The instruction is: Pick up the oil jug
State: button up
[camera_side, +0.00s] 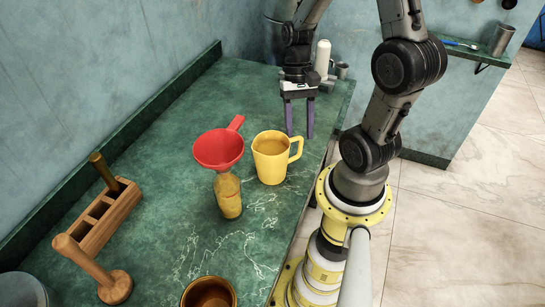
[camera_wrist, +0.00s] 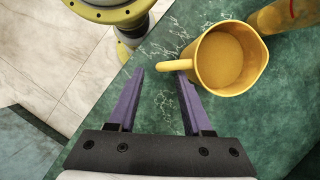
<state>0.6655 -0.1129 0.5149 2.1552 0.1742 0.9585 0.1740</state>
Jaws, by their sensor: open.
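The oil jug is a yellow pitcher (camera_side: 268,165) with a handle and a yellowish content. It stands upright on the green counter, its handle toward the right in the side view. In the wrist view the jug (camera_wrist: 205,70) is seen from above, its handle pointing left, close to the tip of the right finger.
A bottle (camera_side: 228,196) with a red funnel (camera_side: 219,148) in it stands just left of the jug.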

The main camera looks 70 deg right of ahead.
aim_at(300, 147)
jog(key=x, duration=0.5)
jog(key=shift+s+r, duration=0.1)
grip_shut()
dwell(1.2)
